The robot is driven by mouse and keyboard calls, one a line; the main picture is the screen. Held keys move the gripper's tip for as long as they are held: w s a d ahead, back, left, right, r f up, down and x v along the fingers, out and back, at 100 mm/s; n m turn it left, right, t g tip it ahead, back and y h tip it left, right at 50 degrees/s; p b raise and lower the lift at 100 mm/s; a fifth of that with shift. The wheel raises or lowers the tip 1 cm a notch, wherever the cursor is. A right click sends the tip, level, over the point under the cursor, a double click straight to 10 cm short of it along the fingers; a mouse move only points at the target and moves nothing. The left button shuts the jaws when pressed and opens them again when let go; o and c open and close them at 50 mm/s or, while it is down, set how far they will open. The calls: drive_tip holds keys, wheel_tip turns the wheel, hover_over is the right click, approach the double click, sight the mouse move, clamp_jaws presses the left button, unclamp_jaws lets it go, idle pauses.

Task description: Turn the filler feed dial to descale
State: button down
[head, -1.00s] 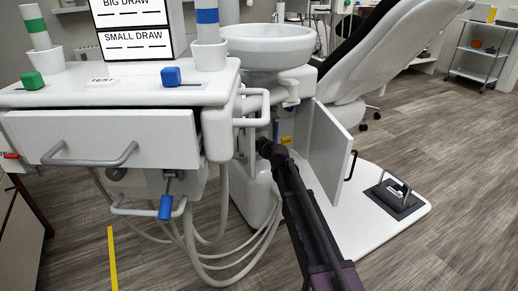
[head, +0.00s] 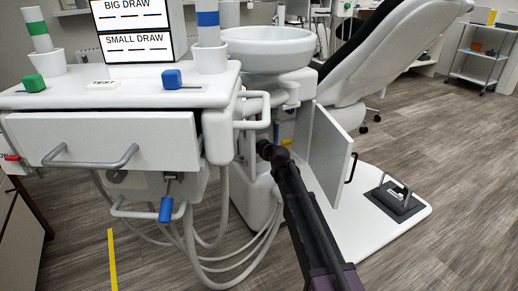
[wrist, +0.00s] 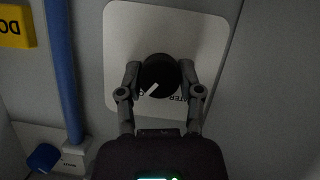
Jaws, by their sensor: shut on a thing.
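The dial (wrist: 158,74) is a round black knob with a white pointer, set on a pale plate (wrist: 205,40) in the wrist view. Its pointer slants to the lower left. Lettering on the plate is partly hidden by the knob and fingers, and I cannot read it in full. My gripper (wrist: 160,85) has one finger on each side of the knob and is shut on it. In the head view my gripper (head: 268,150) reaches into the open cabinet below the basin, and the dial is hidden there.
The cabinet door (head: 328,155) stands open to the right of my arm. A blue pipe (wrist: 63,75) and a yellow label (wrist: 14,27) lie left of the dial. A white basin (head: 268,48) is above. Hoses (head: 225,245) hang at the lower left.

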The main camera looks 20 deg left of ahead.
drive_tip(key=shift+w+m+g+y, duration=0.1)
drive_tip(key=shift+m+g+y, duration=0.3)
drive_tip(key=shift+m, duration=0.4)
drive_tip(key=shift+c, duration=1.3)
unclamp_jaws()
